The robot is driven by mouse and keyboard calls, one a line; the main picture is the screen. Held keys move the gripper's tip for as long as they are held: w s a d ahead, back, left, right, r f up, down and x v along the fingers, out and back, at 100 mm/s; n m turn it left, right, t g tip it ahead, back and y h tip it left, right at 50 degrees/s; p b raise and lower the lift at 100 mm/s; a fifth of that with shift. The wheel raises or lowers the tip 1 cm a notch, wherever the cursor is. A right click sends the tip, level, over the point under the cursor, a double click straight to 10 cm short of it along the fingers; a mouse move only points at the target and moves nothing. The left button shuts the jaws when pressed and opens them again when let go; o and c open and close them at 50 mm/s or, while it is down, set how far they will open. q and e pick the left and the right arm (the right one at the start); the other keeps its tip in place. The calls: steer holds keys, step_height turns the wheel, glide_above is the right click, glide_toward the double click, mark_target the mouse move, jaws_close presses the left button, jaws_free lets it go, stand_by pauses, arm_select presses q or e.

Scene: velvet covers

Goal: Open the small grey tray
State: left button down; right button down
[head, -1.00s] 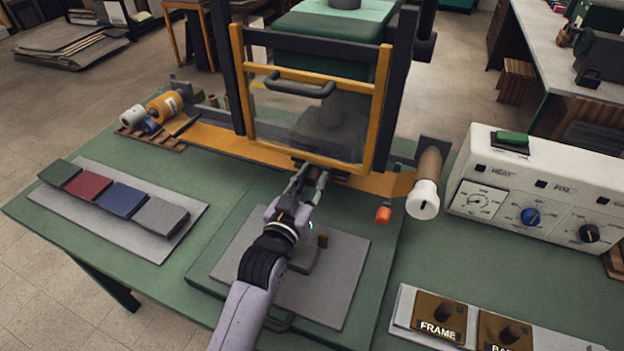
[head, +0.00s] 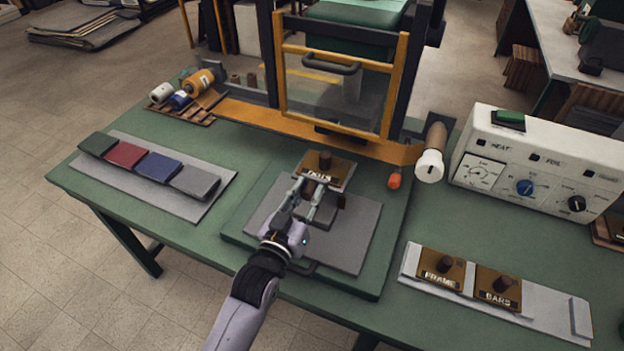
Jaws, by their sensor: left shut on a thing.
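The small grey tray (head: 346,184) sticks out towards me from under the press, and its pale edge shows around a brass plate with a dark knob (head: 325,161). The lettering on the plate is partly hidden by my fingers. My left gripper (head: 310,190) is shut on a dark brown handle at the tray's near side. The fingers hide most of the handle. My right gripper is not in view.
The press's yellow-framed guard (head: 388,95) stands behind the tray. Brass FRAME (head: 440,271) and BARS (head: 497,288) pieces lie at right, coloured covers (head: 125,155) at left.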

arm_select(q)
steer(key=shift+s+a, duration=0.15)
steer(key=shift+s, duration=0.25)
steer(key=shift+s+a, duration=0.1)
steer(key=shift+s, duration=0.1)
steer(key=shift+s+a, duration=0.1)
steer(key=shift+s, duration=0.15)
steer(key=c, duration=1.8)
jaws_free()
steer(key=o, duration=0.5)
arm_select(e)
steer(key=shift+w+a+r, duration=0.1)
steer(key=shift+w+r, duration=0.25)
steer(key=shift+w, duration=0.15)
arm_select(q)
steer(key=v, duration=1.2)
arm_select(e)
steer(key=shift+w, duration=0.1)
